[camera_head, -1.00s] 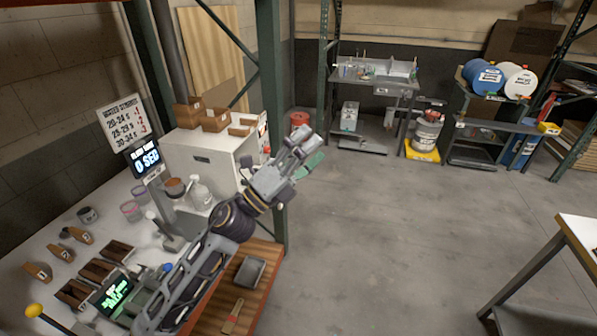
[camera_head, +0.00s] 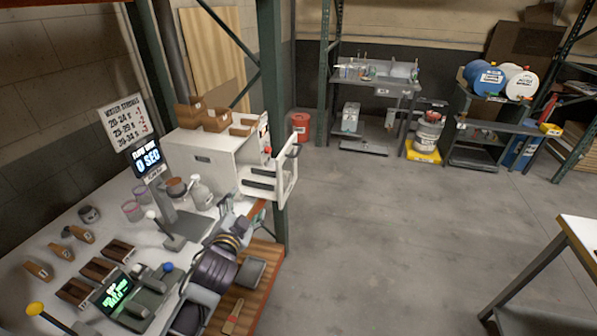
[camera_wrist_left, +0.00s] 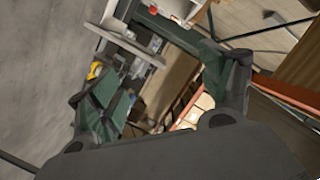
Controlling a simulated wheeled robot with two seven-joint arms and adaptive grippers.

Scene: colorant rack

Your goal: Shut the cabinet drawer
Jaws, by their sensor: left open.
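The white cabinet (camera_head: 205,157) stands on the bench at the left in the head view. Its drawer (camera_head: 286,176) is pulled out to the right, past the bench edge, with its white front panel upright and dark slots or dividers inside. My left gripper (camera_head: 245,212) is just below and in front of the open drawer, apart from it as far as I can tell. In the left wrist view the left gripper's green fingers (camera_wrist_left: 165,95) are spread with nothing between them. My right gripper is not in view.
A green rack post (camera_head: 273,110) rises behind the drawer. Bottles, a scale display (camera_head: 148,157) and small wooden boxes crowd the bench. Wooden bins (camera_head: 215,119) sit on the cabinet. A grey tray (camera_head: 250,273) lies on the lower wooden shelf.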

